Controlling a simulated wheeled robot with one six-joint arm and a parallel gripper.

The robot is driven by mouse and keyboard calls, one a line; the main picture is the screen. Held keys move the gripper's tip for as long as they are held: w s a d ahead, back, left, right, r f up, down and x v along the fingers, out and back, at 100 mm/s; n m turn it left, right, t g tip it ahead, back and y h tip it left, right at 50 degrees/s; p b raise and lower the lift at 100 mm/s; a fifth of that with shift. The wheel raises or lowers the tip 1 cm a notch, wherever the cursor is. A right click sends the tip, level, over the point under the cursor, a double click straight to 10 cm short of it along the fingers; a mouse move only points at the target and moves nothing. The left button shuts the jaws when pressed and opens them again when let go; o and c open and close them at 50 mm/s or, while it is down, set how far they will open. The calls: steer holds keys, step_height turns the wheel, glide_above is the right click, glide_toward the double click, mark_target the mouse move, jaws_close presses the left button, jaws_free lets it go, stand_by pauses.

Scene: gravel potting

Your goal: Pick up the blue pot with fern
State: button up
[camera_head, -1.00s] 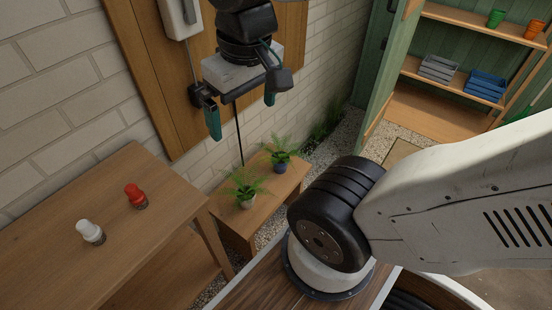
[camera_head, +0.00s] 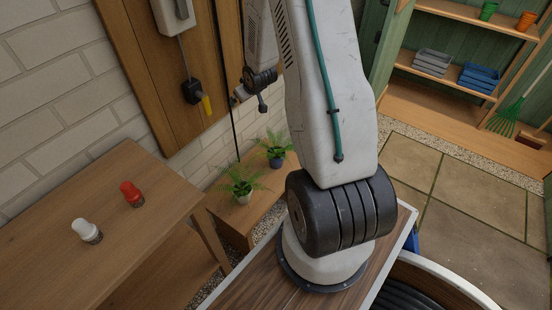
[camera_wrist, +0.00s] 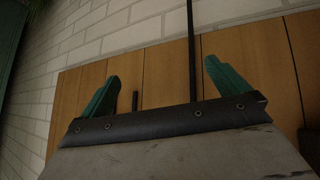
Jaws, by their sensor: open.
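The blue pot with a fern (camera_head: 276,162) stands on a low wooden bench (camera_head: 240,214) against the brick wall in the head view. A second fern in a pale pot (camera_head: 243,197) stands nearer on the same bench, to its left. My gripper (camera_wrist: 162,85) shows in the wrist view with its two green fingers wide apart and nothing between them. It faces wooden boards and the brick wall there. No pot shows in the wrist view.
A wooden table (camera_head: 40,235) at left holds a white-capped bottle (camera_head: 87,231) and a red-capped bottle (camera_head: 132,194). A shelf (camera_head: 440,95) at the back right holds grey trays (camera_head: 432,62), blue trays (camera_head: 479,77) and small pots. Paving (camera_head: 470,215) at right is clear.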

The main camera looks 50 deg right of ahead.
steer(key=s+d+f+t, duration=0.1)
steer(key=d+f, duration=0.3)
steer(key=f, duration=0.6)
steer(key=m+t, duration=0.2)
steer(key=t, duration=0.1)
glide_above(278, 156)
steer(key=shift+h, duration=0.4)
steer(key=f, duration=1.4)
steer(key=shift+w+f, duration=0.25)
steer(key=shift+f, duration=0.15)
steer(key=shift+m+t+h, duration=0.4)
steer(key=shift+t, duration=0.1)
steer(key=s+f, duration=0.1)
steer(key=f, duration=0.1)
steer(key=s+a+f, duration=0.1)
steer(key=s+f, duration=0.3)
steer(key=shift+s+a+f, duration=0.1)
steer(key=shift+s+a, duration=0.05)
steer(key=shift+a, duration=0.15)
steer(key=shift+f, duration=0.2)
steer(key=x, duration=0.7)
steer(key=shift+w+r, duration=0.3)
steer(key=shift+w, duration=0.05)
steer(key=c, duration=1.3)
